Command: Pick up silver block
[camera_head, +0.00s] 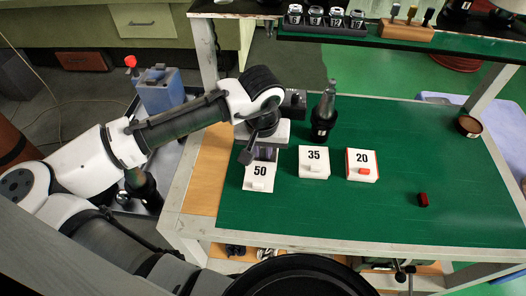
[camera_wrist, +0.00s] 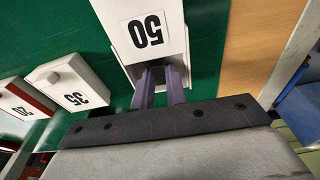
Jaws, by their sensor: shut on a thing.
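My gripper (camera_head: 265,153) is low over the green mat, at the far side of the white box marked 50 (camera_head: 258,184). Its purple fingers (camera_wrist: 160,88) are close together at the open-looking end of that box in the wrist view. A small grey piece shows between the fingertips and seems to be the silver block; the fingers and box hide most of it. I cannot tell whether it is clear of the box.
The white box marked 35 (camera_head: 313,167) and the box marked 20 (camera_head: 361,171) stand to the right. A dark tool holder (camera_head: 322,122) stands behind them. A dark red block (camera_head: 423,199) lies farther right. The mat's front is clear.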

